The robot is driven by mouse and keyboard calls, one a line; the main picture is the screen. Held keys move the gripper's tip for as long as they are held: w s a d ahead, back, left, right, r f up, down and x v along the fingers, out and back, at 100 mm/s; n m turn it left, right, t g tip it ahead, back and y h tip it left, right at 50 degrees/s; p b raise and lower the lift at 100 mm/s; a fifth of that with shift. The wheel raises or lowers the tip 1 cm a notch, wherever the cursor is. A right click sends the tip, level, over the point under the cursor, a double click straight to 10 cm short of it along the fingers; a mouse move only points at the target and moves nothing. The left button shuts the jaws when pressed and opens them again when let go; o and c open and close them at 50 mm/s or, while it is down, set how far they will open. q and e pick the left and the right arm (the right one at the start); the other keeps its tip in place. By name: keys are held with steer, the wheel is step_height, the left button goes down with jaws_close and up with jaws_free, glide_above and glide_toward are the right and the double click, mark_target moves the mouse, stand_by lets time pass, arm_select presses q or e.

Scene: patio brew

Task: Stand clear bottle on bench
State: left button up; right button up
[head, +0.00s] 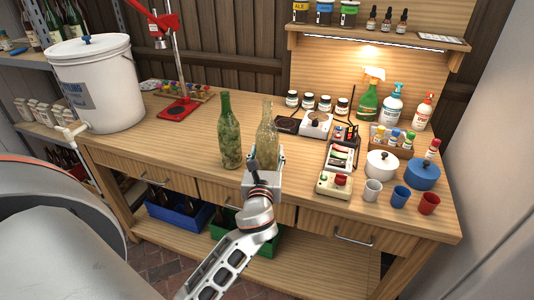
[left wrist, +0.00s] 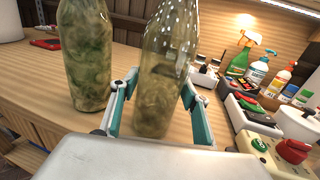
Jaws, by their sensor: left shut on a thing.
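The clear bottle (head: 267,125) is upright at the front middle of the wooden bench (head: 190,140). My left gripper (head: 263,160) is shut on its lower part, with a finger on each side in the left wrist view (left wrist: 155,110). Murky contents show through the glass of the clear bottle (left wrist: 165,60). Its base looks to be at the bench top, but I cannot tell whether it bears on it. A green bottle (head: 228,130) stands upright just to its left, apart from it. My right gripper is out of view.
A white bucket (head: 100,90) stands at the bench's left, and a red capper (head: 179,108) behind. To the right are a small scale (head: 316,124), a control box (head: 334,185), pots and cups (head: 373,190). Bare bench lies between the bucket and the green bottle.

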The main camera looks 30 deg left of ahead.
arm_select(q)
steer(key=o, duration=1.4)
steer(key=shift+f, duration=0.1)
steer(key=shift+o, duration=0.2)
steer(key=shift+s+d, duration=0.1)
steer(key=shift+s, duration=0.05)
steer(key=v, duration=1.1)
steer(key=s+d+f+n+g+h, duration=0.1)
steer(key=s+d+f+n+h, duration=0.15)
steer(key=f+n, duration=0.4)
steer(key=s+d+f+n+g+h, duration=0.1)
steer(key=d+f+n+h, duration=0.25)
steer(key=f, duration=0.65)
steer(key=s+d+f+n+g+h, duration=0.1)
steer(key=s+d+f+n+h, duration=0.1)
steer(key=s+f+n, duration=0.3)
steer(key=s+d+f+n+g+h, duration=0.2)
steer(key=s+f+n, duration=0.4)
steer(key=n, duration=0.5)
step_height(320, 180, down, 2)
steer(key=shift+d+f+h+b, duration=0.1)
steer(key=shift+d+h+b, duration=0.25)
steer(key=shift+d+h, duration=0.4)
